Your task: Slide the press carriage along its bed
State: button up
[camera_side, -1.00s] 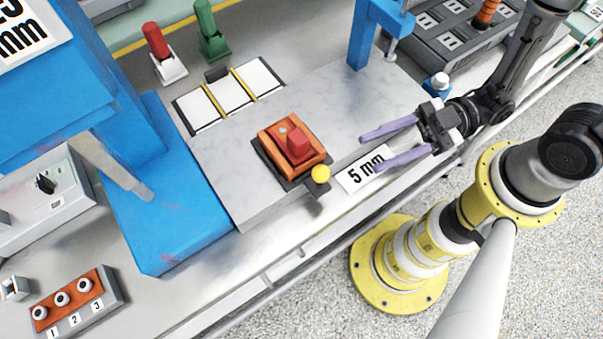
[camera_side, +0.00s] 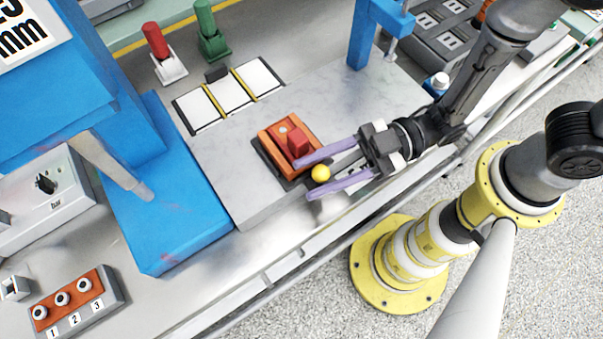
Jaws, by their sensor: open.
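The press carriage (camera_side: 271,151) is an orange block on a dark base, with a red block (camera_side: 298,142) on top. It sits on the grey metal bed (camera_side: 232,180). A yellow ball knob (camera_side: 320,173) sticks out at its front right corner. My gripper (camera_side: 304,178) is open, with its two purple fingers on either side of the knob as seen from here. The upper fingertip overlaps the carriage's edge in the picture. I cannot tell whether either finger touches the knob or the carriage.
A blue press frame (camera_side: 170,225) stands left of the bed, and a blue post (camera_side: 360,40) stands at its far right end. Behind the carriage lies a framed white panel with yellow dividers (camera_side: 229,96). Red (camera_side: 157,42) and green (camera_side: 206,25) levers stand further back.

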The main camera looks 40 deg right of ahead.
jog(key=shift+w+a, duration=0.15)
jog(key=shift+a, duration=0.55)
jog(key=shift+w+a, duration=0.15)
jog(key=shift+a, duration=0.5)
grip_shut()
dwell(0.5)
